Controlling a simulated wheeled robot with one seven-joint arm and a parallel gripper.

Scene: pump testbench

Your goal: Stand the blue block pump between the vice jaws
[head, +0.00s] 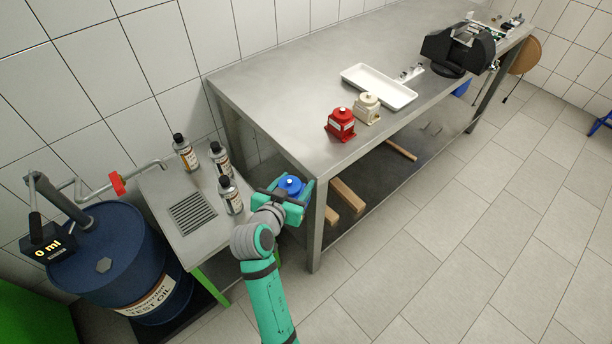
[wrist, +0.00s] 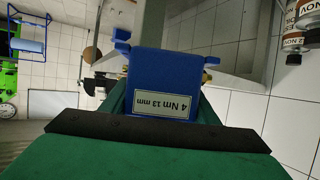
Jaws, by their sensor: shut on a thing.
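The blue block pump (head: 291,186) is held in my gripper (head: 283,197), off the left end of the steel bench, near the small side table. In the wrist view the blue pump (wrist: 165,80) fills the middle, with a label reading "4 Nm 13 mm". My gripper is shut on it; the fingertips are largely hidden behind the pump and my own wrist. The black vice (head: 458,50) stands at the far right end of the bench. Its jaws are small in the head view, and I cannot tell how wide their gap is.
A red pump (head: 341,124) and a cream pump (head: 367,108) stand on the bench (head: 270,95) before a white tray (head: 379,87). Several bottles (head: 221,160) stand on the side table (head: 160,205). A blue oil drum (head: 125,265) is at left. Floor at right is clear.

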